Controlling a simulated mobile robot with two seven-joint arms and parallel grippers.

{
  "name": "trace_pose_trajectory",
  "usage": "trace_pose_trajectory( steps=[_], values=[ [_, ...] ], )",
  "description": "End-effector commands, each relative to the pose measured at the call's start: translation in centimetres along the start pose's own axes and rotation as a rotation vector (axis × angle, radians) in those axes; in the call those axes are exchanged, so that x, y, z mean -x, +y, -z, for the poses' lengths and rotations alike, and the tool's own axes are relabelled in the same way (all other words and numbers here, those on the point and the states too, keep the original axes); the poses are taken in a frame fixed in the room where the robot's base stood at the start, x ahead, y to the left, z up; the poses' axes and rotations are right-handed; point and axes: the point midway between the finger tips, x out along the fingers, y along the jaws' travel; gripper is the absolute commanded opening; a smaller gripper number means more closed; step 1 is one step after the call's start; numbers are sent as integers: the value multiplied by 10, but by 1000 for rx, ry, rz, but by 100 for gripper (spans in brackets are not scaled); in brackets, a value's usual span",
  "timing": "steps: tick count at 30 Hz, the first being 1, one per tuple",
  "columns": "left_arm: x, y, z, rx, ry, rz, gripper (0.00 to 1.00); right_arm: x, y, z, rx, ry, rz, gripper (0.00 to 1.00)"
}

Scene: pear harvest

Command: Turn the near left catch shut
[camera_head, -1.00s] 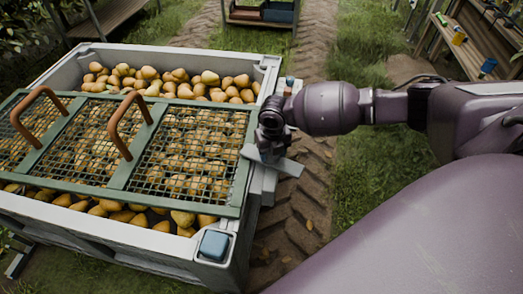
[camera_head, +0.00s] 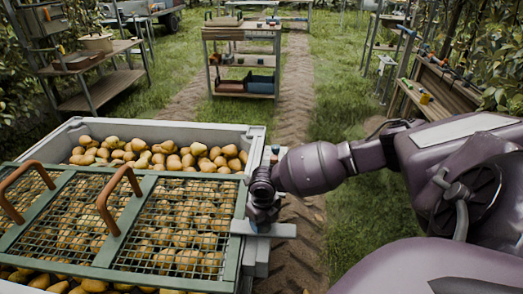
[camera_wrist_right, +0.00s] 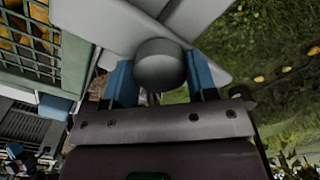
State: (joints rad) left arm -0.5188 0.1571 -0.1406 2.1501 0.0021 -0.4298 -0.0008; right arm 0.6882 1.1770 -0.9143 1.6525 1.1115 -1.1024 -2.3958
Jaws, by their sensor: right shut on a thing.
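My right gripper (camera_head: 263,212) is at the right side of the pear bin, pointing down at a light grey catch (camera_head: 284,230). In the right wrist view its two blue fingers (camera_wrist_right: 160,80) are shut on a round grey knob (camera_wrist_right: 159,62) of the catch, one finger on each side. The catch's flat plate (camera_wrist_right: 205,22) spreads out behind the knob. In the head view the plate lies crosswise by the rim and partly over the green lid frame's edge; the gripper hides the knob. The lid (camera_head: 138,222), with mesh panels, lies over the pears. My left gripper is not in view.
The grey bin (camera_head: 180,130) holds many pears. Two brown handles (camera_head: 113,205) rise from the lid. A cart (camera_head: 244,70) stands beyond, shelves (camera_head: 100,80) at the left and a bench (camera_head: 445,85) at the right. Grass and a dirt track lie right of the bin.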

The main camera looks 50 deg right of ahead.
Motion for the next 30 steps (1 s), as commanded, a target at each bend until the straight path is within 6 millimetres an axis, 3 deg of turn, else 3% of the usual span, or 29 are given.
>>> trace_pose_trajectory(
  steps=[2, 3, 8, 19, 30],
  values=[
    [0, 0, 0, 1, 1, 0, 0, -1, 1, 1, 4, 3, -1, 10],
    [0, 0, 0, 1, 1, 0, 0, -1, 1, 1, 4, 3, -1, 56],
    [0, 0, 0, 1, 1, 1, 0, -1, 1, 1, 3, 2, 0, 78],
    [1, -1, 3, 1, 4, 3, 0, 7, 0, -1, 1, -2, 0, 78],
    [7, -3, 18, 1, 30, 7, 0, 71, 0, -1, 1, -7, 0, 78]
  ],
)
